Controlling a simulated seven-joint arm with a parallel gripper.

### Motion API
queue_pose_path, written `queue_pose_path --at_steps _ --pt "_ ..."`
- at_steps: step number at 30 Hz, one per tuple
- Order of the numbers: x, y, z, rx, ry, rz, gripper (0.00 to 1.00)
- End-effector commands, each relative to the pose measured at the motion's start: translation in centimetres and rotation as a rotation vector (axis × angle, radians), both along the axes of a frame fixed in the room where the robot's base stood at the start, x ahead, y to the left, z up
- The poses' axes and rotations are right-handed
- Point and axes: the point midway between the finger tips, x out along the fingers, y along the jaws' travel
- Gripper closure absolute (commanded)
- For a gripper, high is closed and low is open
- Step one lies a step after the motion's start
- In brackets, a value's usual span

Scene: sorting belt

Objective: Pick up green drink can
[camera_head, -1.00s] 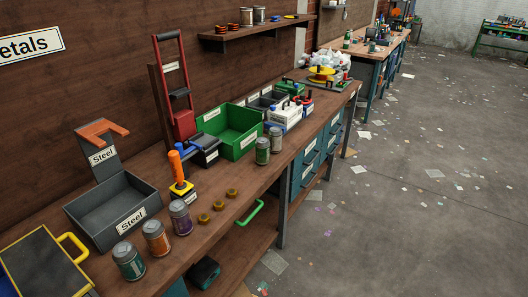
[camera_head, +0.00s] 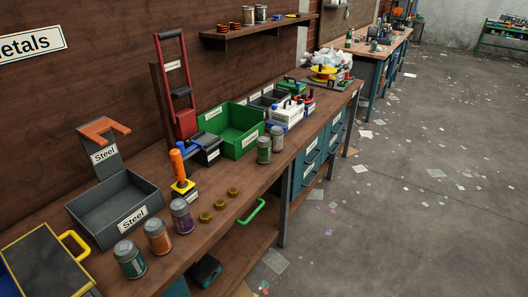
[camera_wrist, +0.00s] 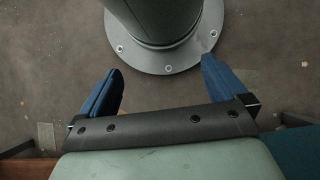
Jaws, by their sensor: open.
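A green can (camera_head: 264,149) stands upright on the long wooden workbench, in front of the green bin. A paler grey-green can (camera_head: 277,138) stands beside it. A dark teal-green can (camera_head: 130,260) stands at the near end, in a row with an orange can (camera_head: 157,236) and a purple can (camera_head: 181,216). I cannot tell for sure which can the task names. My gripper (camera_wrist: 161,65) shows only in the wrist view, its blue fingers spread wide and empty above the floor. No can shows in that view.
A grey steel bin (camera_head: 118,215), a green bin (camera_head: 243,143) and an orange-handled tool (camera_head: 181,178) stand behind the cans. Small brass pieces (camera_head: 219,204) lie near the front edge. A yellow-handled case (camera_head: 45,265) is at lower left. Open floor lies to the right.

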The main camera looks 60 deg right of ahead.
Motion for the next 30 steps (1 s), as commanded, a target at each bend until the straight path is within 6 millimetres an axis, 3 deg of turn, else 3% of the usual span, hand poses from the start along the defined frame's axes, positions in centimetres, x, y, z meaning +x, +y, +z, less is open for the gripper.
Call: queue_pose_path --at_steps 5,17,23,30 --pt "0.4 -2.4 0.0 -0.020 0.008 0.005 0.01" --pt "1.6 -10.7 1.2 -0.091 0.022 -0.001 0.01" --pt "2.9 -15.8 2.8 -0.138 -0.001 -0.055 0.01" --pt "5.3 -22.7 6.2 -0.213 -0.087 -0.189 0.01"
